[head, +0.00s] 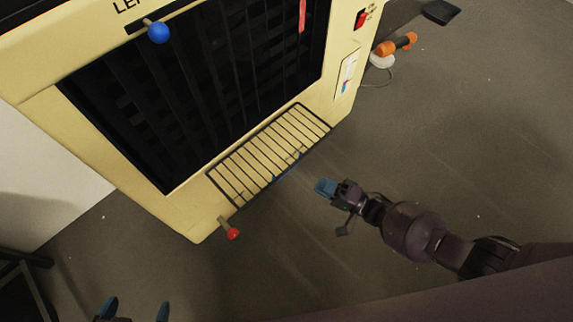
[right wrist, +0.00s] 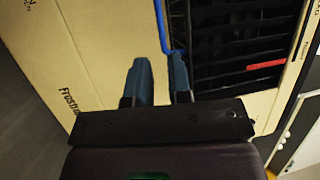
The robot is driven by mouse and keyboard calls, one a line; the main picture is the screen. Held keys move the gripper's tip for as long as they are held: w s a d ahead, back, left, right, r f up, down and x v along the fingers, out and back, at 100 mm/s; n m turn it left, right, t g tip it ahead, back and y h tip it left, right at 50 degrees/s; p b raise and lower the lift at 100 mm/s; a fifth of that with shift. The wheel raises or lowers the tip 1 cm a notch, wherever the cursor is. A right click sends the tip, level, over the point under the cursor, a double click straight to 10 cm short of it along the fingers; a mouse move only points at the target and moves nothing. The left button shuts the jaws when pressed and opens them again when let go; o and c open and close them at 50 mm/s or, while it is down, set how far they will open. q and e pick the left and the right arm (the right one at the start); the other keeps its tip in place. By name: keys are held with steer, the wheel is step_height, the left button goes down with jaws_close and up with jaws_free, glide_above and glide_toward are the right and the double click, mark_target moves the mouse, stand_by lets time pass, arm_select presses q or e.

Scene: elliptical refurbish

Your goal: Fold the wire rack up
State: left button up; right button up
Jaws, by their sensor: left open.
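The wire rack (head: 268,150), a black frame with parallel wires, sticks out from the lower front of a beige machine, folded down. A short blue section (head: 287,167) marks its outer edge. A blue bar (right wrist: 161,25) also shows in the right wrist view beside dark wires. My right gripper (head: 326,187) is a little right of the rack's outer edge, apart from it in the head view. Its fingers (right wrist: 160,82) stand apart with nothing visible between them. My left gripper (head: 134,311) is open and empty at the bottom left, well away from the rack; only its fingertips show.
The beige machine (head: 170,212) has a dark grille, a blue knob (head: 158,32), a red-tipped lever (head: 232,233) near the rack's left end and a red switch (head: 362,18). An orange-and-black object (head: 397,44) lies at the back right. The floor before the rack is mostly clear.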

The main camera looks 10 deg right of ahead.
glide_toward(273, 154)
steer(key=a, duration=0.1)
steer(key=w+a+f, duration=0.1)
steer(key=a, duration=0.1)
steer(key=w+a+f, duration=0.1)
steer(key=shift+a+f, duration=0.1)
steer(key=shift+a, duration=0.3)
steer(key=shift+c, duration=0.5)
jaws_close()
